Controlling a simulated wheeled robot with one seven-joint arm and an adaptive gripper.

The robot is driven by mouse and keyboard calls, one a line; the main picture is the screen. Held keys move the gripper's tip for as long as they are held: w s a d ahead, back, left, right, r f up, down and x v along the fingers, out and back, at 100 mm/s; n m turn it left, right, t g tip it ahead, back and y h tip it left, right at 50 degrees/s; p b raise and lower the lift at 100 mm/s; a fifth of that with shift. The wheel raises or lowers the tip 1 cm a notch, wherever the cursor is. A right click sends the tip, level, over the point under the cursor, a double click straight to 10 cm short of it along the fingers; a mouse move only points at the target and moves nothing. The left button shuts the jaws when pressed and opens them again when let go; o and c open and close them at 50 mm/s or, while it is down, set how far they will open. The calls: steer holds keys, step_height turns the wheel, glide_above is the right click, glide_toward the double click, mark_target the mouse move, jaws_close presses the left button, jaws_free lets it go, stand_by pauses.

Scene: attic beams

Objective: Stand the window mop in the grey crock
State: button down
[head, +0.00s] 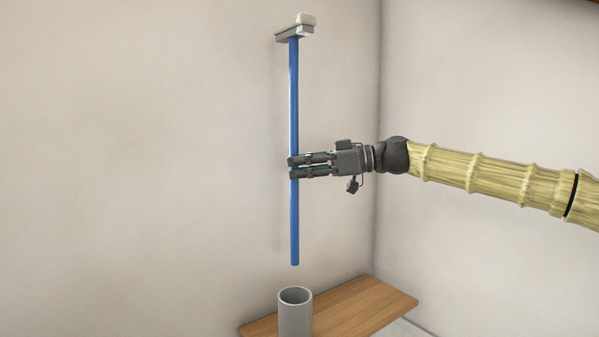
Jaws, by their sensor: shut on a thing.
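The window mop (294,100) is a long blue pole with a grey and white head at its top. It hangs upright in the air, head up. My gripper (291,168) is shut on the pole around its middle, reaching in from the right. The grey crock (295,317) is an open-topped cylinder at the bottom of the head view. Its round mouth faces up, and its base is cut off by the picture's edge. The pole's lower end shows a little above the crock's mouth, apart from it.
A wooden shelf or board (370,304) lies behind and beside the crock, and its bare right part is clear. Plain pale walls meet in a corner behind the arm. Nothing else stands near the mop.

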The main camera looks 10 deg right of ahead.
steer(key=shift+f, duration=0.1)
step_height(320, 180, down, 17)
steer(key=b, duration=1.1)
steer(key=shift+b, duration=0.4)
stand_by(0.8)
steer(key=shift+f+b, duration=2.2)
steer(key=shift+b, duration=0.2)
stand_by(1.3)
steer(key=c, duration=1.3)
jaws_free()
steer(key=v, duration=1.2)
